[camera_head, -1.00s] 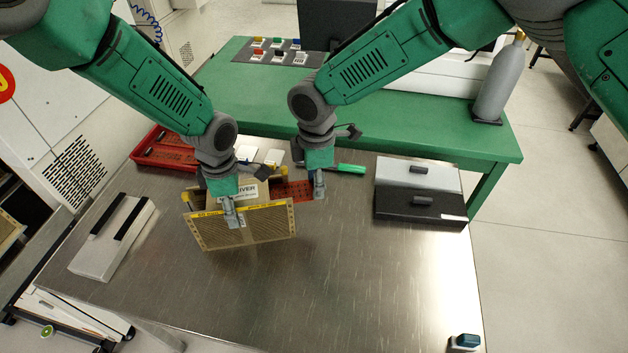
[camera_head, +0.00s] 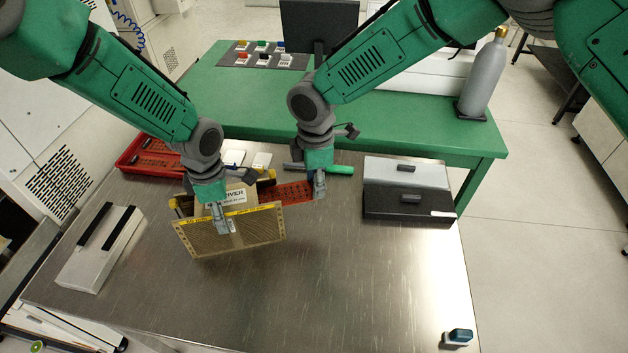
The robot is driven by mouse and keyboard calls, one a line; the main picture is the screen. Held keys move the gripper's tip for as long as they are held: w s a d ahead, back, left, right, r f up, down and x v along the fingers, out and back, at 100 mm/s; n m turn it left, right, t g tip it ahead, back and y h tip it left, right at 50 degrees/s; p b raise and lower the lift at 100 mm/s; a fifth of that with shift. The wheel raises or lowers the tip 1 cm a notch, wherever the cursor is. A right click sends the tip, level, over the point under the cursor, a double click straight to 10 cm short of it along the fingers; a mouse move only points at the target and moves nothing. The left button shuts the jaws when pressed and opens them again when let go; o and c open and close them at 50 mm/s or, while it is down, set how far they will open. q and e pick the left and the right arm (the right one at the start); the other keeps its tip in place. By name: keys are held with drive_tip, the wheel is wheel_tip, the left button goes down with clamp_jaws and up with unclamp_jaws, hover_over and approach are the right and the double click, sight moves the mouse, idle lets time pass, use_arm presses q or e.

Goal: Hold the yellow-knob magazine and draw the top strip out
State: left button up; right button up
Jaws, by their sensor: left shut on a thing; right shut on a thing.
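The yellow-knob magazine (camera_head: 262,228) is a tan, perforated box with yellow edging and a white label. It stands on the steel table, slightly tilted in the picture. My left gripper (camera_head: 222,228) is shut on its near wall, from above. A red-brown strip (camera_head: 288,194) with dark marks sticks out of the magazine's right side. My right gripper (camera_head: 319,192) is shut on the strip's right end. The strip's left end is hidden by the magazine, so I cannot tell how much is still inside.
A red tray (camera_head: 130,164) with strips lies behind on the left. A grey case (camera_head: 92,256) lies at the left, and a grey-and-black case (camera_head: 408,205) at the right. A green-handled tool (camera_head: 340,169) lies behind my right gripper.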

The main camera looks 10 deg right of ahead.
use_arm(q)
drive_tip(key=shift+s+f, duration=0.25)
use_arm(e)
drive_tip(key=shift+w+d, duration=0.15)
drive_tip(key=shift+d, duration=1.1)
drive_tip(key=shift+d, duration=0.1)
drive_tip(key=shift+w+d, duration=0.1)
drive_tip(key=shift+d, duration=1.1)
drive_tip(key=shift+d, duration=0.1)
drive_tip(key=shift+w+d, duration=0.15)
drive_tip(key=shift+d, duration=1.1)
drive_tip(key=shift+d, duration=0.1)
drive_tip(key=shift+w+d, duration=0.15)
drive_tip(key=shift+d, duration=1.05)
drive_tip(key=shift+d, duration=0.1)
drive_tip(key=shift+w+d, duration=0.1)
drive_tip(key=shift+d, duration=1.1)
